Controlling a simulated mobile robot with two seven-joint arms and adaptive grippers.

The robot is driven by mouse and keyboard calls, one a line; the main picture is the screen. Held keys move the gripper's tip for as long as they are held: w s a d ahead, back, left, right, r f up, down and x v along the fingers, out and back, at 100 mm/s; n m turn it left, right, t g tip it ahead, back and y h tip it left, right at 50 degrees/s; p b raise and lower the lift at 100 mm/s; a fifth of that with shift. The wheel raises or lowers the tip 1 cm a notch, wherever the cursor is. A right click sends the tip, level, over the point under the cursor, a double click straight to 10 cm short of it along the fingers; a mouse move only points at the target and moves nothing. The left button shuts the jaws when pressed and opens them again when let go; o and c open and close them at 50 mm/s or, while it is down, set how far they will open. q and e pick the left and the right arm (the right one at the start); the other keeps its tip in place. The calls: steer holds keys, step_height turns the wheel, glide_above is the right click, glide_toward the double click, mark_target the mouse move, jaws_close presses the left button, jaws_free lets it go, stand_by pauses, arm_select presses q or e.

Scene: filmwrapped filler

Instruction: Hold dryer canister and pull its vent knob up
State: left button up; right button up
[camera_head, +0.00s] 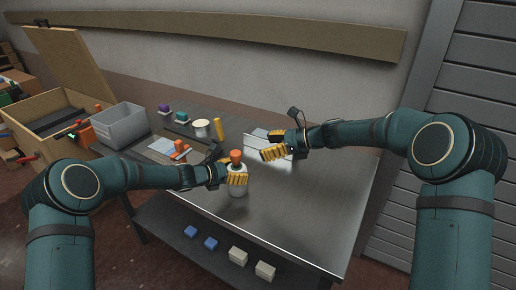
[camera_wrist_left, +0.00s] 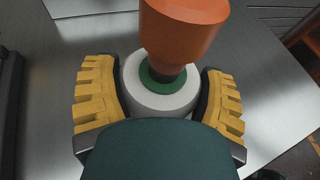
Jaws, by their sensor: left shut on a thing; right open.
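The dryer canister (camera_head: 238,188) is a pale grey-white cylinder standing upright on the metal table. Its orange vent knob (camera_head: 236,156) sits on top. In the left wrist view the orange knob (camera_wrist_left: 184,28) rises above a green collar (camera_wrist_left: 162,80) on the canister's white top (camera_wrist_left: 160,99). My left gripper (camera_head: 237,179) is shut on the canister, with yellow fingers on both sides of it below the knob; they also show in the left wrist view (camera_wrist_left: 160,97). My right gripper (camera_head: 270,144) is open and empty, above the table to the right of and behind the knob.
A grey bin (camera_head: 120,125) stands at the table's left end. A white tub (camera_head: 201,128), a yellow cylinder (camera_head: 219,129) and small purple and green blocks lie toward the back. A white panel (camera_head: 262,147) is near my right gripper. The table's right side is clear.

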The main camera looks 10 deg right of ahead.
arm_select(q)
steer(key=shift+f, duration=0.2)
steer(key=o, duration=1.2)
steer(key=shift+r, duration=0.1)
